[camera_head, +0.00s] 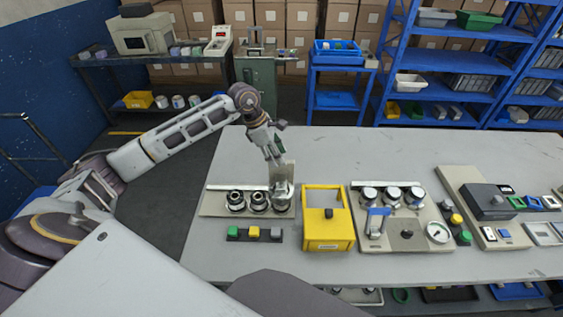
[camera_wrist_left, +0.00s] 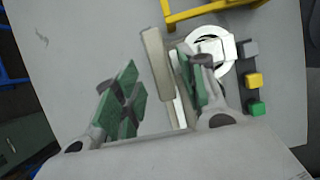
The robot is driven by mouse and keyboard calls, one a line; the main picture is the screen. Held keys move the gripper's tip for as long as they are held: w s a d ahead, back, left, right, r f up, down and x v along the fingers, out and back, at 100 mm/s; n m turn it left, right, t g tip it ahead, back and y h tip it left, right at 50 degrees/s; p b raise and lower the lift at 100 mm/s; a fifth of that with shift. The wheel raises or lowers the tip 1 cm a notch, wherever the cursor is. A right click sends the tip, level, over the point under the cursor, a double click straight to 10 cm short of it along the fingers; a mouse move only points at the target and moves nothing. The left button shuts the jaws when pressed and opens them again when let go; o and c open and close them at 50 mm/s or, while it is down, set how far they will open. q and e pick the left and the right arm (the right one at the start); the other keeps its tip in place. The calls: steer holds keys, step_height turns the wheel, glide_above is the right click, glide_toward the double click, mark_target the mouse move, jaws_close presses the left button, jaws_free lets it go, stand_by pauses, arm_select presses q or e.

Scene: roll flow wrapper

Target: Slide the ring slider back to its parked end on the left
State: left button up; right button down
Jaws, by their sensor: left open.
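A pale plate (camera_head: 212,205) on the table carries a row of dark and silver round pieces (camera_head: 247,200). At its right end is a silver ring-like part (camera_head: 284,195), which I take to be the ring slider. In the wrist view it shows as a white ring (camera_wrist_left: 229,67), partly hidden by a finger. An upright beige block (camera_wrist_left: 156,62) stands beside it, in line with the gap between my fingers. My left gripper (camera_head: 277,157) is over this right end. In the wrist view its green-padded fingers (camera_wrist_left: 160,90) are apart. I cannot tell if they touch anything. My right gripper is not in view.
A yellow box frame (camera_head: 328,244) stands close to the right of the plate. A button strip (camera_head: 265,235) lies in front. Another plate with round silver parts and a gauge (camera_head: 437,232) is further right. The table behind (camera_head: 360,150) is clear.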

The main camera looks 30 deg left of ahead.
mark_target(282, 176)
arm_select(q)
steer(key=shift+x, duration=2.1)
jaws_close()
